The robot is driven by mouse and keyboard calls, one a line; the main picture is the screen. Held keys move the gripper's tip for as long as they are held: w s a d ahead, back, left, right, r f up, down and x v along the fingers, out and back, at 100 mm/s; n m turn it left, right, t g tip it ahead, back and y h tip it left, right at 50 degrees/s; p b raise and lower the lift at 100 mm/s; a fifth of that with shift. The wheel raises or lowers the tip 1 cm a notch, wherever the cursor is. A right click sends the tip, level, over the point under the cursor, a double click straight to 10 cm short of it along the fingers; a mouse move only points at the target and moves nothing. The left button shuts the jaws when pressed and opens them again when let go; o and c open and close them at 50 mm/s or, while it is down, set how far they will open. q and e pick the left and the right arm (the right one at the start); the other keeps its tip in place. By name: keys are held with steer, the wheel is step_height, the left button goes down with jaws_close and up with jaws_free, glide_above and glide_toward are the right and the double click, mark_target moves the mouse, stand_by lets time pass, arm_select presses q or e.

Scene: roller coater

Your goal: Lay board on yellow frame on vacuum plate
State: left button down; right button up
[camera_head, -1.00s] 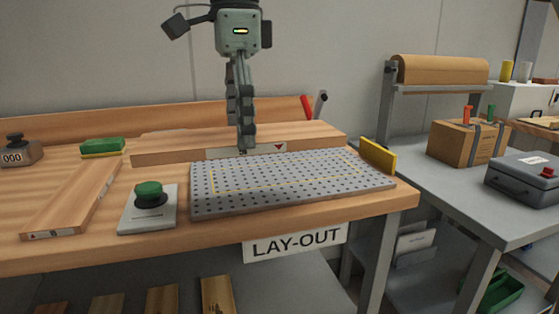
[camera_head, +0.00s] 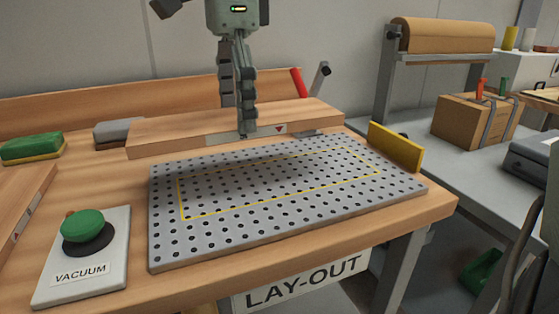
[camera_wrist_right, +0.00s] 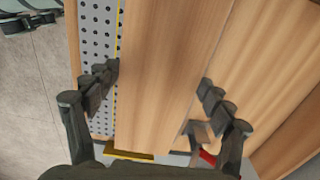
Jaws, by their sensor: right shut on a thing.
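The board (camera_head: 190,135) is a long light-wood plank with a white label strip and red triangle on its near edge. My right gripper (camera_head: 243,132) reaches down from above and is shut on it near its middle. The right wrist view shows the board (camera_wrist_right: 160,60) between the two fingers of the right gripper (camera_wrist_right: 158,90). The grey perforated vacuum plate (camera_head: 290,228) lies in front of the board. The yellow frame (camera_head: 280,203) is a thin rectangular outline on the plate, and the board lies along its far side. Any gap beneath the board is unclear. My left gripper is not in view.
A green vacuum button (camera_head: 82,226) stands left of the plate. A yellow stop (camera_head: 396,147) stands at its right end. A red-handled lever (camera_head: 299,83) is behind the board. A green-topped block (camera_head: 32,148) and a grey block (camera_head: 117,132) lie at the left.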

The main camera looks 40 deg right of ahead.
mark_target(280, 117)
steer(key=s+d+f, duration=0.2)
steer(key=d, duration=0.1)
steer(key=s+d+f, duration=0.1)
steer(key=d, duration=0.1)
steer(key=shift+s+f, duration=0.35)
steer(key=shift+f, duration=0.05)
step_height(280, 117, down, 4)
steer(key=shift+r, duration=0.1)
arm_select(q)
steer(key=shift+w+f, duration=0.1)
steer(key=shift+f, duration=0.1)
arm_select(e)
steer(key=shift+f, duration=0.2)
steer(key=o, duration=1.5)
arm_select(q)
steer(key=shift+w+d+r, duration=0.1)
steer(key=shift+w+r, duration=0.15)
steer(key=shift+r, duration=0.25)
arm_select(e)
steer(key=shift+o, duration=0.2)
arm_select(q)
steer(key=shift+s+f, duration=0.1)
